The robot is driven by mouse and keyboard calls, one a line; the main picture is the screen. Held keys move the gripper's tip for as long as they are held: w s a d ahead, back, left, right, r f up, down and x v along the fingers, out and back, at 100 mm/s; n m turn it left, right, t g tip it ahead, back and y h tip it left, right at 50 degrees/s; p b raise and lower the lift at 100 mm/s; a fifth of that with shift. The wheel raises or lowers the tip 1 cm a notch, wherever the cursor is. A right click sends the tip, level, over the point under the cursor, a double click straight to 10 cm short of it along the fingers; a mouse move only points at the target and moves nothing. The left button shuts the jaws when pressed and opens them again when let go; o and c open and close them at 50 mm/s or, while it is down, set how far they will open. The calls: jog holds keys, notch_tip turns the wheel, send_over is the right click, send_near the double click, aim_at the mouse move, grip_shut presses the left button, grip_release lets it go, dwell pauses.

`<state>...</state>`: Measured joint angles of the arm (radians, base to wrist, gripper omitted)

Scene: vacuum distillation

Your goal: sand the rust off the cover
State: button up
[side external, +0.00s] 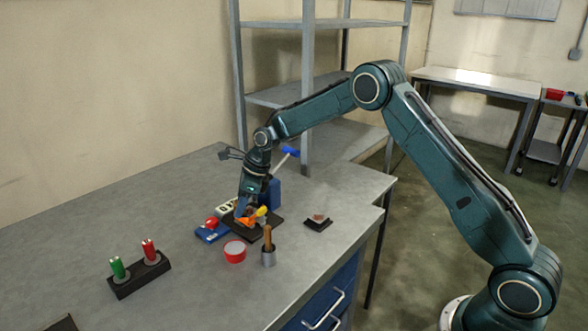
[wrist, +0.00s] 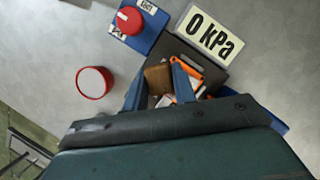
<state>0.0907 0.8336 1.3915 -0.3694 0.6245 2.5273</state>
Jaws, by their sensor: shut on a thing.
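My gripper (side external: 243,213) points down over a dark base plate on the bench. In the wrist view its two blue fingers (wrist: 158,82) stand on either side of a brown block (wrist: 158,76), and it is shut on this block. Orange and white parts (wrist: 197,74) lie close beside the right finger, partly hidden by it. A small dark plate with a reddish-brown patch (side external: 318,221) lies on the bench to the right of my gripper; it looks like the rusty cover, but I cannot be sure. The block's underside and what it touches are hidden.
A blue box with a red knob (side external: 211,230) and a "0 kPa" display (wrist: 209,33) stand beside the dark base. A red round container (side external: 235,252) and a grey cup with a wooden handle (side external: 268,250) stand in front. A black holder with green and red cylinders (side external: 139,273) is at left.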

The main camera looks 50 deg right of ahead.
aim_at(250, 212)
jog(key=shift+f, duration=0.35)
jog(key=shift+d, duration=1.45)
jog(key=shift+d+f, duration=0.1)
jog(key=shift+d, duration=1.35)
jog(key=shift+s+a+f, duration=0.1)
jog(key=shift+a+f, duration=0.1)
jog(key=shift+a, duration=1.35)
